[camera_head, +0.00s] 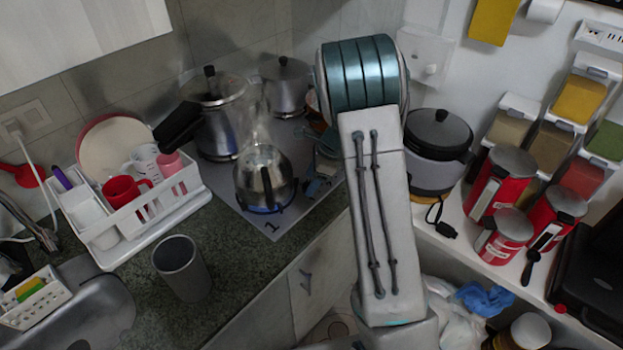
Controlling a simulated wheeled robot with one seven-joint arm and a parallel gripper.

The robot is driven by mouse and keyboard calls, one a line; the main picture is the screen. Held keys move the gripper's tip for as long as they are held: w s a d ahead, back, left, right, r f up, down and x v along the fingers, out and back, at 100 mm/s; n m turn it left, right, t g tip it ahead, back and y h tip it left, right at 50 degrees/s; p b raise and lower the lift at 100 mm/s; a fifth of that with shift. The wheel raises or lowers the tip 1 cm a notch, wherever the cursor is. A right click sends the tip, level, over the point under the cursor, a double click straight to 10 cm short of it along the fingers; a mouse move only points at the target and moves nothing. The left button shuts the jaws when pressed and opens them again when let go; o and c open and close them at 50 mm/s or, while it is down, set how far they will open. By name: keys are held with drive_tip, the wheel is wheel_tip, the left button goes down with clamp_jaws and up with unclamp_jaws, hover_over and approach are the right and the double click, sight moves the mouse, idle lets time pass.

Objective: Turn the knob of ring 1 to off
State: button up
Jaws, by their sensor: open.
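A steaming metal kettle (264,178) stands on the stove's front ring, with a blue flame (266,209) showing under it. A "1" is marked on the grey stove top (272,227) in front of this ring. My gripper (318,178) is open over the stove's right side, to the right of the kettle and apart from it. My arm partly covers it, and its fingertips are small and hard to make out. I cannot make out the knob of ring 1; the area around my gripper is partly hidden.
Two pots, a large one (225,115) and a smaller one (285,88), stand on the rear stove. A dish rack (190,196) and a grey cup (182,268) are on the left counter. A rice cooker (437,150) and red canisters (500,180) are at right.

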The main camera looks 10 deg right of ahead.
drive_tip(key=shift+a+f, duration=0.2)
drive_tip(key=shift+f, duration=0.3)
